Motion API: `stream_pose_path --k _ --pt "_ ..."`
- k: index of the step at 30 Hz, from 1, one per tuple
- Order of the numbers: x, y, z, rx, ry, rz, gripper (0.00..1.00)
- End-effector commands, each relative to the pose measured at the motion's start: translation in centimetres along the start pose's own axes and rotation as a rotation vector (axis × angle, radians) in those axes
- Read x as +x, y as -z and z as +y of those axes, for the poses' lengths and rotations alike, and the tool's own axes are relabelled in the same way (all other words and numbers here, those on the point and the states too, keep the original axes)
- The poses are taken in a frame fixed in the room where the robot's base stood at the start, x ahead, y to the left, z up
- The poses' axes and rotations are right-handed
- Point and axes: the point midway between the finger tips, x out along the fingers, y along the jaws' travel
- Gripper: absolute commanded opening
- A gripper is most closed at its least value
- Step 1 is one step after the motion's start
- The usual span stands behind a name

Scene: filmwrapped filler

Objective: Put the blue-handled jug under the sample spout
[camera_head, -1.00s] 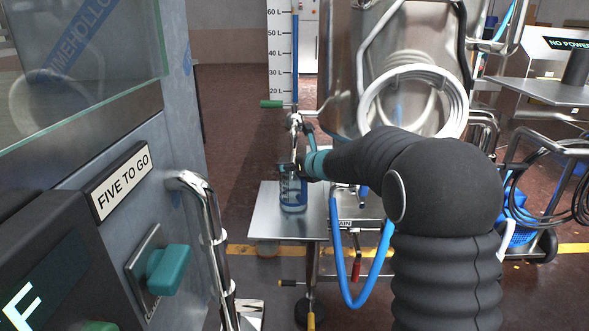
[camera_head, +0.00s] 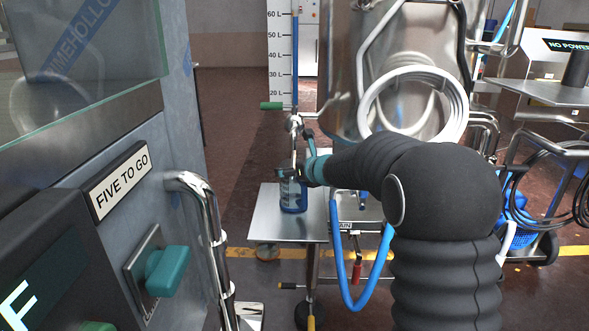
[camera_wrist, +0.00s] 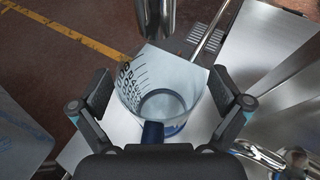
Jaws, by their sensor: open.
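The clear jug (camera_head: 290,197) with a blue handle (camera_head: 303,197) stands on a small metal shelf (camera_head: 265,222). The wrist view looks down into the jug (camera_wrist: 160,85), with dark graduations on its wall and its blue handle (camera_wrist: 152,133) toward my palm. My gripper (camera_wrist: 162,106) is open, one finger on each side of the jug; I cannot tell if either touches. It also shows at the jug's top in the head view (camera_head: 292,174). The thin metal spout (camera_head: 295,140) comes down above the jug. In the wrist view a metal tube (camera_wrist: 155,20) ends by the jug's far rim.
A green-handled valve (camera_head: 271,105) and a litre scale (camera_head: 281,60) stand above the shelf. A steel tank (camera_head: 340,90) and blue hose (camera_head: 340,255) are close by. A grey cabinet with a chrome rail (camera_head: 212,235) fills the left. The shelf's left part is bare.

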Motion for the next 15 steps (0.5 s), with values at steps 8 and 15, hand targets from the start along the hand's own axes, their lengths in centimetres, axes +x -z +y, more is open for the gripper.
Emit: stream_pose_path --k 8,15 --pt "-3.7 -0.3 0.0 -0.001 0.001 -0.002 1.0" --pt "-8.4 -0.3 0.0 0.0 0.001 -0.001 1.0"
